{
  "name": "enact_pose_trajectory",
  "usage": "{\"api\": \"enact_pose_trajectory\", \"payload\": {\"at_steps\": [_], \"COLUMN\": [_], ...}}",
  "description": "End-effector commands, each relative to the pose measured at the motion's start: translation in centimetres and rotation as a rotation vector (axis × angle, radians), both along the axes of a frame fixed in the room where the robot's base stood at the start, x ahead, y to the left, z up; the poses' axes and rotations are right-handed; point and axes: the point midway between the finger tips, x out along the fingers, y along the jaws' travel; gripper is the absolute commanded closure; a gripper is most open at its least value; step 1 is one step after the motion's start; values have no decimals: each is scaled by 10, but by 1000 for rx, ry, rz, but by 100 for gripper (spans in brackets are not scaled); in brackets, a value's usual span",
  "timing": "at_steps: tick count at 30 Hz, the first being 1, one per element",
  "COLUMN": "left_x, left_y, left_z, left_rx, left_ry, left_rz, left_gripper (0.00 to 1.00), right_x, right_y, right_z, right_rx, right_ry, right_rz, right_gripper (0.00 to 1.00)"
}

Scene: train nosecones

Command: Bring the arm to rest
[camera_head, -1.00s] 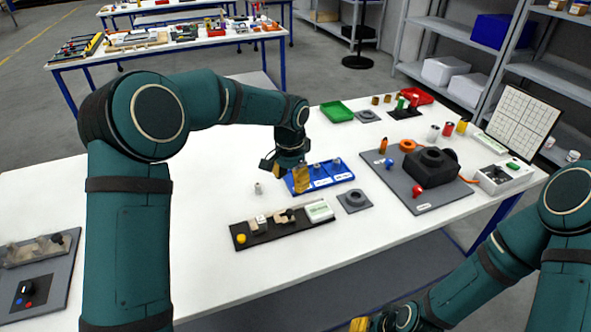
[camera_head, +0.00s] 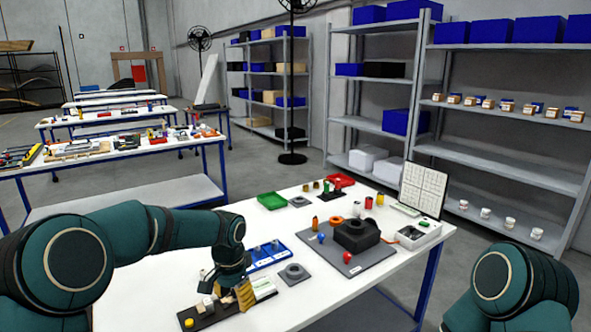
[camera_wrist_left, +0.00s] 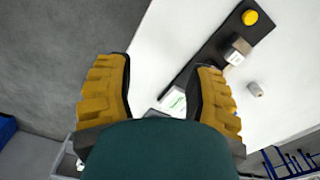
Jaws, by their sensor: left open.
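My left gripper (camera_head: 232,292) shows in the head view above the long black board (camera_head: 190,322), in front of the blue tray (camera_head: 268,255). Its yellow-padded fingers are apart, and I see nothing held between them. In the left wrist view the two fingers (camera_wrist_left: 158,95) stand wide apart. The black board (camera_wrist_left: 208,48), with its yellow button (camera_wrist_left: 250,17) and a white-and-green label (camera_wrist_left: 175,101), lies beyond them. A small grey piece (camera_wrist_left: 255,89) stands on the white table beside the board. Only the upper part of my right arm shows; its gripper is out of view.
On the white table (camera_head: 150,285) are a grey mat (camera_head: 345,272) with a black block (camera_head: 356,235), a grey square plate (camera_head: 293,274), a green tray (camera_head: 271,201) and a white box (camera_head: 418,235). Shelves (camera_head: 510,150) stand behind.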

Motion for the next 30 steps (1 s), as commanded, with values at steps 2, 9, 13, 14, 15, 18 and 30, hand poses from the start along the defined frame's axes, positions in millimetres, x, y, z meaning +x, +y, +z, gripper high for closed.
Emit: {"api": "enact_pose_trajectory", "payload": {"at_steps": [2, 9, 13, 14, 15, 18, 30], "left_x": [-12, -59, -101, -113, -129, -168, -250], "left_y": [-9, -37, -51, -53, -55, -57, -44], "left_z": [-32, -115, -161, -171, -184, -208, -235], "left_rx": [-49, -209, -299, -317, -340, -376, -380], "left_ry": [11, 16, 24, 26, 25, 20, -24], "left_rz": [17, 129, 248, 284, 334, 462, 735], "left_gripper": [46, 46, 46, 46, 46, 46, 46], "right_x": [0, 0, 0, 0, 0, 0, 0], "right_y": [0, 0, 0, 0, 0, 0, 0], "right_z": [0, 0, 0, 0, 0, 0, 0], "right_rx": [0, 0, 0, 0, 0, 0, 0], "right_ry": [0, -1, 0, 0, 1, 0, 0], "right_rz": [0, 0, 0, 0, 0, 0, 0], "right_gripper": [53, 53, 53, 53, 53, 53, 53]}}
